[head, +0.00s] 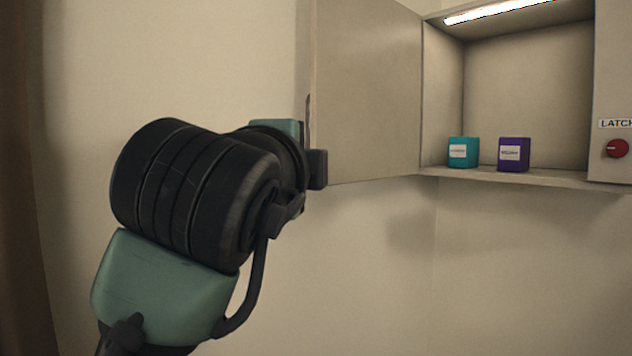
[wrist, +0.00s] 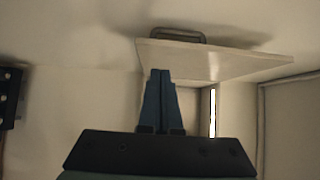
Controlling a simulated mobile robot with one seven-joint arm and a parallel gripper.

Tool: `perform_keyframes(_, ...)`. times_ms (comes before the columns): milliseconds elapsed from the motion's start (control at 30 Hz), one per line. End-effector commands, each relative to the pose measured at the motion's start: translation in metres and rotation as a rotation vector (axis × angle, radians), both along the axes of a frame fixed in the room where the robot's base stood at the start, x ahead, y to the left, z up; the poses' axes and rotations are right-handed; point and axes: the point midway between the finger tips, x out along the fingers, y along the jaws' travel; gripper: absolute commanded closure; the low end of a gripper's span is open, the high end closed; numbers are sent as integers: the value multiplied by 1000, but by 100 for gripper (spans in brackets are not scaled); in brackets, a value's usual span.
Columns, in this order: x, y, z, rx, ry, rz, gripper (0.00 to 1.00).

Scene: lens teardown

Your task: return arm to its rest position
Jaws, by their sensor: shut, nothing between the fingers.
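My arm (head: 190,190) is raised in the left half of the head view, with its black joint and green link showing. The arm hides most of my gripper there. In the wrist view my gripper (wrist: 161,75) has its two dark blue fingers together, with nothing between them. The open cabinet door (head: 368,90) is to the right of my arm in the head view. In the wrist view the door (wrist: 215,60) lies beyond the fingertips, with its handle (wrist: 178,35) on the outer face. I cannot tell how far the fingers are from it.
The open cabinet (head: 525,95) holds a teal box (head: 463,152) and a purple box (head: 513,154) on its shelf. A red knob (head: 615,148) sits under a "LATCH" label at the right. A dark panel (wrist: 8,98) is at the wrist view's left edge. The wall below the cabinet is clear.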

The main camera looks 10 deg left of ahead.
Motion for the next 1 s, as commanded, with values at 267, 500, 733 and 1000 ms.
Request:
perform_keyframes(267,-52,-69,-24,-650,-297,-231,100)
perform_keyframes(500,-137,-79,-54,-1260,-522,-481,100)
perform_keyframes(733,-179,-75,-66,-1473,-598,-606,100)
perform_keyframes(1000,-181,-74,-65,-1486,-602,-615,100)
